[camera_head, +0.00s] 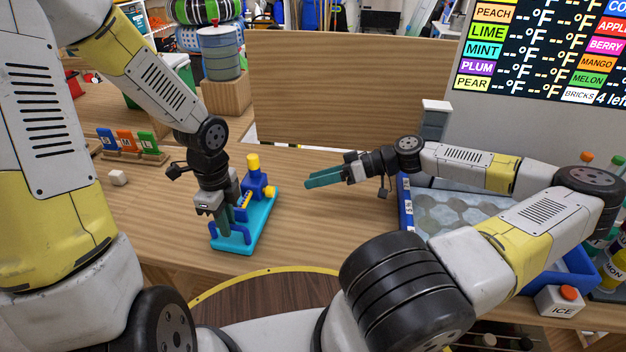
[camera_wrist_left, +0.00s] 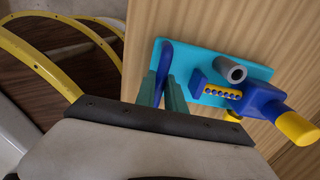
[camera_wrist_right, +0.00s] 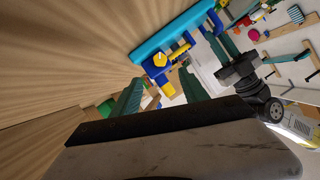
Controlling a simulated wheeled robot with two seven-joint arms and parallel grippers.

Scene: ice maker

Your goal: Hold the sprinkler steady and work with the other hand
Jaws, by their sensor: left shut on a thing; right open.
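The sprinkler is a blue and yellow piece (camera_head: 256,186) on a teal base plate (camera_head: 262,222) that lies on the wooden table. In the left wrist view its blue body (camera_wrist_left: 262,104) has a yellow end and a row of small beads, with a grey tube beside it. My left gripper (camera_head: 226,232) points down and is shut on the blue handle (camera_wrist_left: 166,62) at one end of the base. My right gripper (camera_head: 308,184) is open and empty, to the right of the sprinkler and apart from it. The sprinkler also shows in the right wrist view (camera_wrist_right: 160,62).
A blue-rimmed tray (camera_head: 405,205) with hexagon-patterned contents is under my right arm. A white ICE box with an orange button (camera_head: 558,302) is at front right. Small coloured cards (camera_head: 126,142) and a white cube (camera_head: 118,178) are at left. A wooden panel (camera_head: 350,90) stands behind.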

